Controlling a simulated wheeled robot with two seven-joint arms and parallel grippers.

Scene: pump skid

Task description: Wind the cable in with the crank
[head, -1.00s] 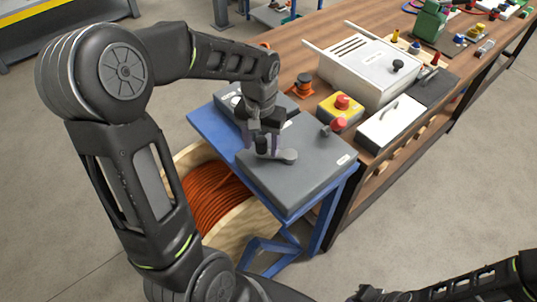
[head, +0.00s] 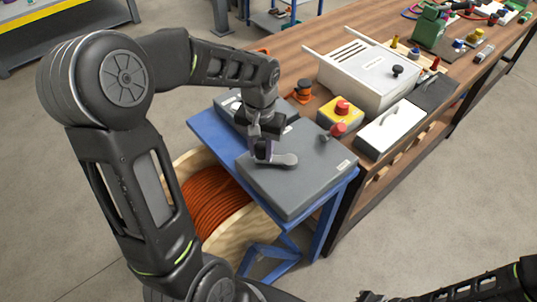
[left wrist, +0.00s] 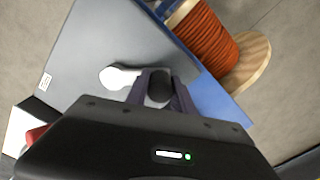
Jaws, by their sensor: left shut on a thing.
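The crank (head: 284,160) is a short light grey arm lying on top of a dark grey box (head: 300,190); it also shows in the left wrist view (left wrist: 117,76). My left gripper (head: 263,152) points down and is shut on the crank's dark upright knob (left wrist: 160,88), at the crank's left end in the head view. The fingers stand on either side of the knob and partly hide it. The orange cable (head: 215,200) is wound on a wooden drum (head: 240,232) below the box; it also shows in the left wrist view (left wrist: 207,38).
A yellow box with a red button (head: 341,110), a white case (head: 372,72) and a white lidded box (head: 392,127) stand on the wooden bench to the right.

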